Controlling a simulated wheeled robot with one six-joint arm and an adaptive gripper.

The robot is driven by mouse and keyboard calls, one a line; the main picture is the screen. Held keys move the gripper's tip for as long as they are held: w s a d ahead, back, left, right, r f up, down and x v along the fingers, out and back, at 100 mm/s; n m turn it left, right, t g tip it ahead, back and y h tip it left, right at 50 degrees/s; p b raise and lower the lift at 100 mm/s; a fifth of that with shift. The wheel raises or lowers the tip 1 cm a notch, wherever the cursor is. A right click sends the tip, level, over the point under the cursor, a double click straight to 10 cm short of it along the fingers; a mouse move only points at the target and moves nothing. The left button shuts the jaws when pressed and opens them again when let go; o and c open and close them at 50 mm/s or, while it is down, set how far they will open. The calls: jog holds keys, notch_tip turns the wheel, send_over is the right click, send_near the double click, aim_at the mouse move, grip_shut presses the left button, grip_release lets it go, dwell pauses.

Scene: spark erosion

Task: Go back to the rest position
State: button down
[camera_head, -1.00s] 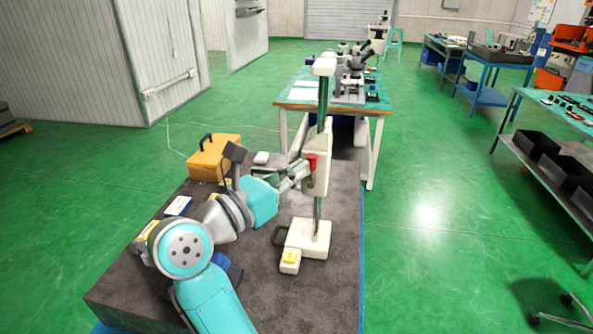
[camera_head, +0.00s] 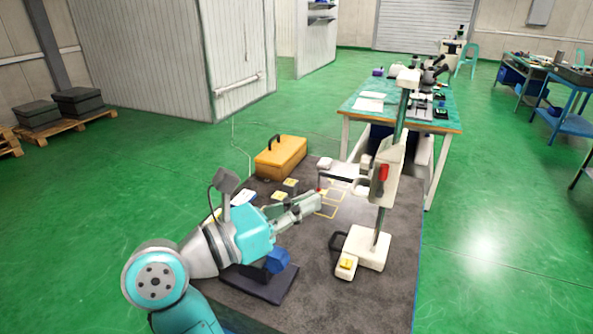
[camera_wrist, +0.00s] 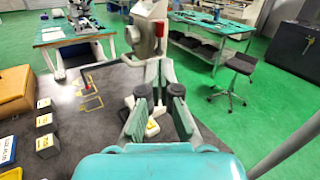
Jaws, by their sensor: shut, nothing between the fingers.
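My gripper (camera_head: 314,199) is shut and empty. It is held above the dark table top (camera_head: 325,285), left of a white column stand (camera_head: 385,180) and apart from it. The stand has a red knob (camera_head: 383,172) and a white base (camera_head: 366,248). In the wrist view my gripper's fingers (camera_wrist: 158,92) point away over the table, with the stand's head (camera_wrist: 147,38) beyond them. They hide part of the stand's base.
A yellow case (camera_head: 281,158) stands at the table's back left. A blue part (camera_head: 278,261) sits beside my arm. A green-topped bench (camera_head: 445,123) stands behind.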

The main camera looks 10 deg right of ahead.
jog(key=s+d+f+n+t+h, duration=0.4)
jog(key=s+d+f+n+t, duration=0.65)
jog(key=n, duration=0.65)
jog(key=s+a+f+n+g+y, duration=0.1)
jog(key=s+f+n+y, duration=0.9)
jog(key=s+n, duration=0.3)
jog(key=s+a+f+n+g+y, duration=0.1)
jog(key=s+f+n+y, duration=1)
jog(key=n, duration=0.8)
jog(key=s+f, duration=0.1)
jog(key=s, duration=0.1)
jog(key=shift+s+f+y, duration=0.3)
jog(key=shift+s+f, duration=0.05)
